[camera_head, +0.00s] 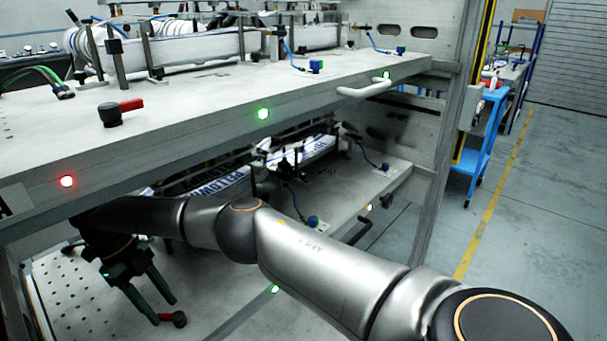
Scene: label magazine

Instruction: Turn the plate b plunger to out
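The upper plate (190,95) carries a black knob with a red handle (120,111) near its left front; the handle points right. A partly visible label (10,205) on its front edge may read A. The lower plate (235,285) carries a similar black knob with a red handle (174,319), its red part toward the left. I cannot tell for sure which is the plate b plunger. My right gripper (164,311) is over the lower plate with its fingers apart, tips close to the lower red handle; contact is unclear. My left gripper is not in view.
My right arm reaches under the upper plate and hides part of the lower one. White labelled magazines (300,152) and a blue-capped part (313,222) sit on the lower plate. A red light (67,181) and green light (263,113) are on the upper edge. A blue cart (484,140) stands right.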

